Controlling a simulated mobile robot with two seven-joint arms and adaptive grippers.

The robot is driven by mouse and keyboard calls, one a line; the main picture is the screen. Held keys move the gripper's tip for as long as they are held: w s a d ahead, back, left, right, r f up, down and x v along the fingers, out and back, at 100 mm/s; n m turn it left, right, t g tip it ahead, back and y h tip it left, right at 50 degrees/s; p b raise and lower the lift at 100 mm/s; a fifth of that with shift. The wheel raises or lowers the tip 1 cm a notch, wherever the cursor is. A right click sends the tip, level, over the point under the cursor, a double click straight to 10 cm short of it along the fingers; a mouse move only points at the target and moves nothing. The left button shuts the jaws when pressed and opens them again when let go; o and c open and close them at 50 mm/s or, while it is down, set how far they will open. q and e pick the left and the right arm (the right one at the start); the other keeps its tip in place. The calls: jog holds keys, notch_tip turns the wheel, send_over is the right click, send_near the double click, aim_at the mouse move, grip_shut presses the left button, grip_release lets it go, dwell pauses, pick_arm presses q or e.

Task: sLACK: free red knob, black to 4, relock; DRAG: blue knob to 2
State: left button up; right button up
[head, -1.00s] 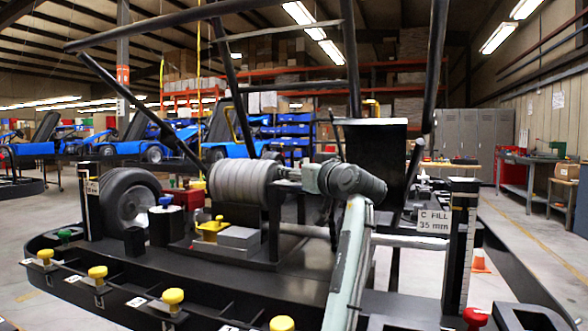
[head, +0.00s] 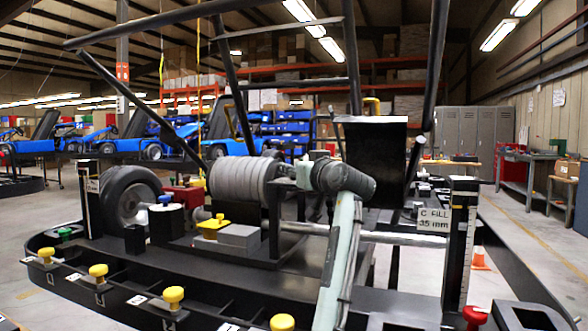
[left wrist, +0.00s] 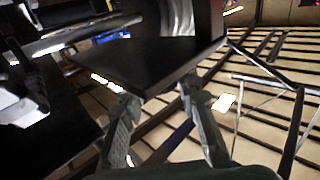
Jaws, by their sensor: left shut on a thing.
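My left gripper (head: 303,174) is in the head view, at the right end of a grey ribbed drum (head: 238,180); its tips are hidden there. In the left wrist view the left gripper (left wrist: 158,92) has its fingers at a dark flat part (left wrist: 150,62) and is shut on it; which part this is cannot be told. A red knob (head: 475,317) is at the lower right edge. A black block (head: 135,239) stands on the deck. No scale numbers for the knobs are readable. My right gripper is not in view.
Several yellow knobs (head: 98,271) line the front rail. A yellow-topped piece (head: 213,227) and a grey block (head: 239,236) stand before the drum. Dark frame bars rise around a black box (head: 370,150). A post (head: 460,245) stands beside a "C FILL 35 mm" sign (head: 433,219).

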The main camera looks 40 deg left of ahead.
pick_arm(q)
jog(key=shift+m+t+h, duration=0.3)
jog(key=shift+m+t, duration=0.1)
jog(key=shift+t, duration=0.1)
jog(key=shift+m+t+h+p, duration=0.3)
jog(key=shift+t, duration=0.1)
jog(key=o, duration=1.2)
jog(key=shift+c, duration=0.2)
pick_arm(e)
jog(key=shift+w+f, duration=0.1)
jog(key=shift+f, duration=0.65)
pick_arm(q)
jog(key=shift+d, duration=0.15)
jog(key=v, duration=1.2)
jog(key=shift+a, duration=0.2)
